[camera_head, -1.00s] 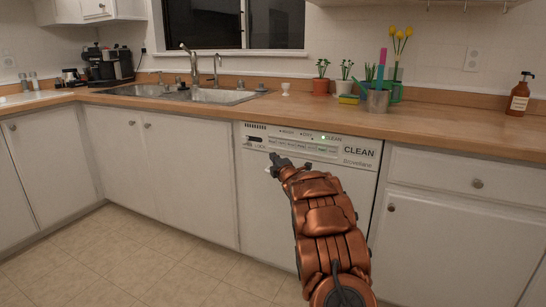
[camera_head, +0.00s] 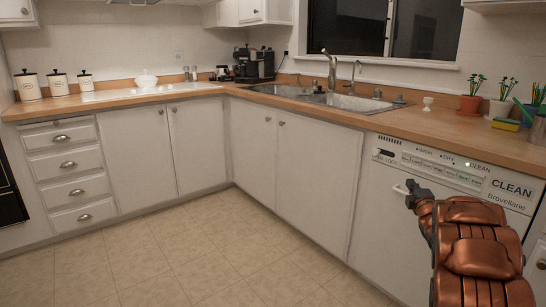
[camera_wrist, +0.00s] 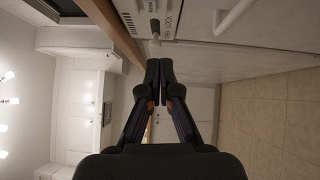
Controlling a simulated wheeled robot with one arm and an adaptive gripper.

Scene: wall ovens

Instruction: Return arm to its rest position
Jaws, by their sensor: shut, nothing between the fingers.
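My gripper (camera_wrist: 158,75) is shut and empty in the wrist view, its two dark fingertips pressed together. In the head view my gripper (camera_head: 412,192) is small and dark at the end of my copper-coloured arm, at the lower right. It is in front of the white dishwasher (camera_head: 385,235), near the left end of its control panel. Whether it touches the dishwasher I cannot tell. The dishwasher's white front also shows in the wrist view (camera_wrist: 225,60), which is turned on its side.
A wooden counter (camera_head: 420,124) with a sink (camera_head: 330,98) runs above white cabinets (camera_head: 318,180). Potted plants (camera_head: 470,102) stand at the right. Drawers (camera_head: 68,165) and canisters (camera_head: 58,84) are at the left. The tiled floor (camera_head: 200,255) is clear.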

